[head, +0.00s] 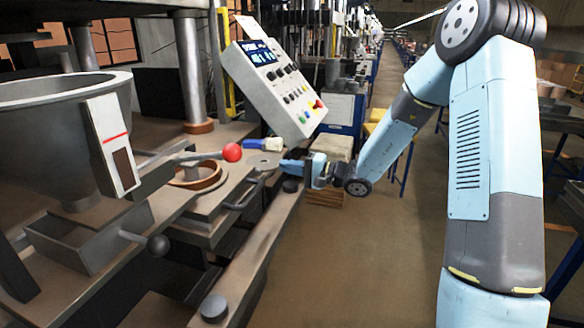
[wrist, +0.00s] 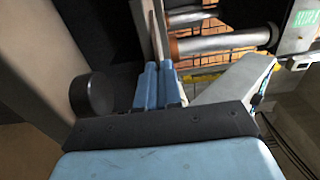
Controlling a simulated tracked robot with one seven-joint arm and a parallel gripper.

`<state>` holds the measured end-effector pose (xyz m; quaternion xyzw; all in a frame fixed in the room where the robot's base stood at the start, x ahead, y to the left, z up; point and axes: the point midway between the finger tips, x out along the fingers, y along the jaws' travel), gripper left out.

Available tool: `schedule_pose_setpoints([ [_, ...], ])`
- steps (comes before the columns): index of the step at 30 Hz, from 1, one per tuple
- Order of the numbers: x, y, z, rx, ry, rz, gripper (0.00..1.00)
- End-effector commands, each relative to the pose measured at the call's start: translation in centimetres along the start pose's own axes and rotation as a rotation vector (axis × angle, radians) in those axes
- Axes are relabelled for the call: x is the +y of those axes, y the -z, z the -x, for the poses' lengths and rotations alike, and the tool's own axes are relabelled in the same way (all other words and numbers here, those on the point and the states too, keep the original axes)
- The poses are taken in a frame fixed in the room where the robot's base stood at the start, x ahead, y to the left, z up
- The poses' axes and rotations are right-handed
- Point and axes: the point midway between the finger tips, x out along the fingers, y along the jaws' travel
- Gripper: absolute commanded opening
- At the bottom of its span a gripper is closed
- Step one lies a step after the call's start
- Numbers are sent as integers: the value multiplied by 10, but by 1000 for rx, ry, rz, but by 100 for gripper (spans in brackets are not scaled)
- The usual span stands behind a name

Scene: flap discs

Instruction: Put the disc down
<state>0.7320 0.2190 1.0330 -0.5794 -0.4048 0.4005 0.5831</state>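A flat grey disc (head: 265,161) with a hole in its middle is at the tip of my gripper (head: 284,166), over the right edge of the press table (head: 225,208). In the wrist view the blue fingers of my gripper (wrist: 158,72) are close together. The disc shows there as a thin edge-on strip (wrist: 157,36) between them, so the gripper looks shut on it. The disc appears roughly level. I cannot tell whether it touches the surface beneath it.
A red-ball lever (head: 232,152) and a brown ring (head: 196,178) are left of the disc. A white, blue and yellow bottle (head: 263,145) is just behind it. A control box (head: 272,85) stands above. A dark round stud (wrist: 92,95) is near the fingers.

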Motion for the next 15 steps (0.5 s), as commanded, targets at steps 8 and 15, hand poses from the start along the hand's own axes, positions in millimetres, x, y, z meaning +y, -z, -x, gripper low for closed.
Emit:
schedule_pose_setpoints([
  [8, 0, 0, 0, 0, 0, 0, 29],
  [15, 0, 0, 0, 0, 0, 0, 30],
])
